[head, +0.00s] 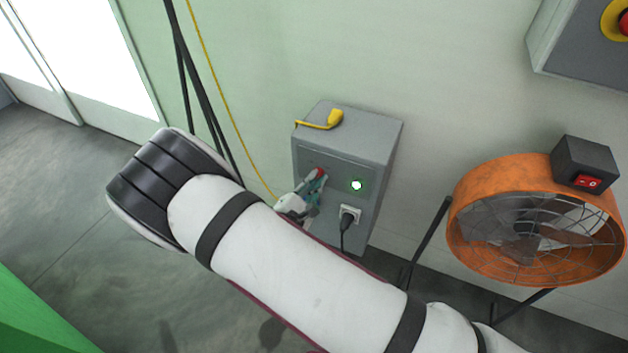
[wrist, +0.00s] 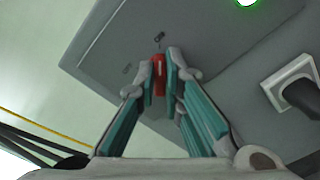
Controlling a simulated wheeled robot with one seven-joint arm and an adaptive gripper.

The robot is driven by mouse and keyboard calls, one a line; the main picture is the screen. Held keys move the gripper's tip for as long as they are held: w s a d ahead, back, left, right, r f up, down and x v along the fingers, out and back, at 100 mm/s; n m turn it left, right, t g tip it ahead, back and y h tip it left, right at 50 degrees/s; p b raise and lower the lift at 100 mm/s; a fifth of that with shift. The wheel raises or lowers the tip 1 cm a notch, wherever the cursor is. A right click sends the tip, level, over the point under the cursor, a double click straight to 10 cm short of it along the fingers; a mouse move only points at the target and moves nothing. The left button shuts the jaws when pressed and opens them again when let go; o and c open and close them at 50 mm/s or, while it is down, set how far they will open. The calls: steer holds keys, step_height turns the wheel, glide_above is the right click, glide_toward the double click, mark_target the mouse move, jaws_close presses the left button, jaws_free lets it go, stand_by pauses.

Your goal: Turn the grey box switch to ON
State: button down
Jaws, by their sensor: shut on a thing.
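The grey box (head: 380,143) is mounted on the wall in the middle of the head view, and its front panel (wrist: 215,40) fills much of the wrist view. Its red switch (wrist: 158,75) sits between my gripper's fingertips, and a bit of red (head: 319,172) shows in the head view. My gripper (head: 317,181) is shut on the red switch; in the wrist view the fingers (wrist: 162,72) are on both sides of it. Small marks show on the panel near the switch, too small to read. A round lamp (head: 357,185) with a green rim is lit on the panel.
A plug with a black cable sits in a socket (head: 350,214) below the lamp. A yellow object (head: 322,121) lies on top of the box. An orange fan (head: 470,190) stands to the right. Black and yellow cables hang at the left.

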steer(key=c, duration=1.7)
jaws_free()
steer(key=v, duration=1.2)
